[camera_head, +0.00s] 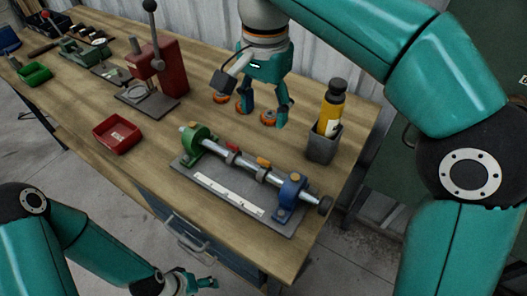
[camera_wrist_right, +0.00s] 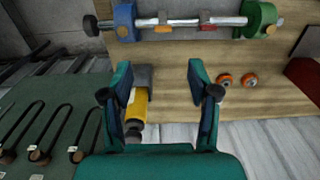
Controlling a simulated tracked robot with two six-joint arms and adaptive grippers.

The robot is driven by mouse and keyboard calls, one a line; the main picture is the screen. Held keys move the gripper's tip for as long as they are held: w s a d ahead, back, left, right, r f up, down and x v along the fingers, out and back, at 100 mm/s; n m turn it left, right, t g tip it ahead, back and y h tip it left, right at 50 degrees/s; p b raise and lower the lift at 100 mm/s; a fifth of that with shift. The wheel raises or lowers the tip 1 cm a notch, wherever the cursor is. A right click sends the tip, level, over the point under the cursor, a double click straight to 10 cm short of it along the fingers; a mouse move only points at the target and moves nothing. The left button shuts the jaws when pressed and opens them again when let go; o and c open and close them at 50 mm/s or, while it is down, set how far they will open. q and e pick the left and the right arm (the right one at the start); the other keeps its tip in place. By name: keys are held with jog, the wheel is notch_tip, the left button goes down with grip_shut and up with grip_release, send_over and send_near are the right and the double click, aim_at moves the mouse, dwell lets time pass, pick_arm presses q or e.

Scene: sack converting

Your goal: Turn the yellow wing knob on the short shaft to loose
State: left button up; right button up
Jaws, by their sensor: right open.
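A steel shaft (camera_head: 213,146) lies across a green block and a blue block on a grey plate. It carries two collars, one with a red knob (camera_head: 232,147) and one with a yellow-orange wing knob (camera_head: 263,162), nearer the blue block. The wing knob also shows in the right wrist view (camera_wrist_right: 163,28), beyond the fingertips. My right gripper (camera_head: 266,115) points down behind the shaft, open and empty, apart from the knob. It also shows in the right wrist view (camera_wrist_right: 160,76). My left gripper (camera_head: 203,282) is at the bottom edge, away from the fixture; its opening is unclear.
Orange ringed pieces (camera_head: 220,98) lie on the bench beside my right gripper. A grey holder (camera_head: 322,148) with a yellow bottle (camera_head: 330,112) stands right of it. A red press (camera_head: 160,72) and red bin (camera_head: 117,134) are to the left.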

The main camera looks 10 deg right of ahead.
jog(key=b, duration=0.1)
send_near(264, 160)
notch_tip(264, 160, down, 9)
jog(key=shift+w+f+b, duration=0.1)
jog(key=shift+b, duration=0.45)
